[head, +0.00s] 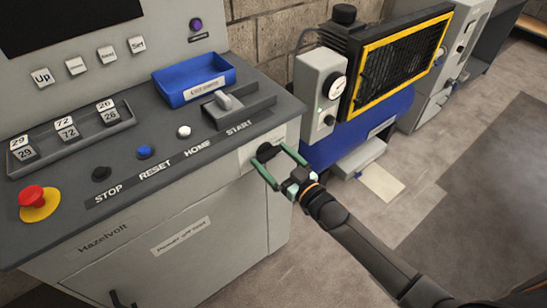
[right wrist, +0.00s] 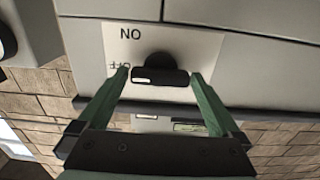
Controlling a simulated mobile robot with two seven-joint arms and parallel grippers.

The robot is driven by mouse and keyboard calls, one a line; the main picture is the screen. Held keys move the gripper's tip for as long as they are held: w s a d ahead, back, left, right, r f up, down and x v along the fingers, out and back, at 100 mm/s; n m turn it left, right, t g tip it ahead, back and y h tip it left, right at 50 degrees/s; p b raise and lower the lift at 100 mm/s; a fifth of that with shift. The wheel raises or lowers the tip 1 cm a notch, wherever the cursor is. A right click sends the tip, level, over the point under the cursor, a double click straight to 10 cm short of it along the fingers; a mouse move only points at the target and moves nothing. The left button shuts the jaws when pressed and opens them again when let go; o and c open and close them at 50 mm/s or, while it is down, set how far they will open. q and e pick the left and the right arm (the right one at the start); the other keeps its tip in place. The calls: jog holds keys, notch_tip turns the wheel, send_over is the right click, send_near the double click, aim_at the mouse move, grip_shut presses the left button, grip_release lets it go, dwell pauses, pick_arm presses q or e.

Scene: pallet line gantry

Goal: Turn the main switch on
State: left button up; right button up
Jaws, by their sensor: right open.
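The main switch (head: 268,151) is a black rotary knob on a pale plate on the console's front, at its right end. In the right wrist view the switch (right wrist: 160,70) has its bar lying level, with a white mark at its left end beside the upside-down OFF label; the ON label (right wrist: 130,33) is above, also upside down. My right gripper (head: 274,163) is open, its green fingers to either side of the knob. In the right wrist view the gripper (right wrist: 160,76) has gaps between both fingertips and the bar. My left gripper is not in view.
The grey console (head: 245,215) carries a red emergency button (head: 33,197), a blue tray (head: 194,79), a lever (head: 228,101) and small buttons. A blue machine with a yellow-framed grille (head: 400,60) stands to the right. The floor at right (head: 470,160) is clear.

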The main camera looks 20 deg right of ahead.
jog(key=c, duration=1.1)
jog(key=shift+o, duration=0.2)
jog(key=shift+m, duration=0.3)
jog(key=m+p, duration=0.1)
jog(key=m, duration=0.2)
jog(key=shift+r, duration=0.1)
jog(key=m, duration=0.5)
jog(key=shift+p, duration=0.35)
jog(key=m, duration=0.4)
jog(key=shift+m+b, duration=0.3)
jog(key=shift+b, duration=0.1)
jog(key=m, duration=0.2)
jog(key=m+b, duration=0.1)
jog(key=m, duration=0.1)
jog(key=shift+d+f+m, duration=0.1)
jog(key=shift+f+m, duration=0.1)
jog(key=shift+m, duration=0.1)
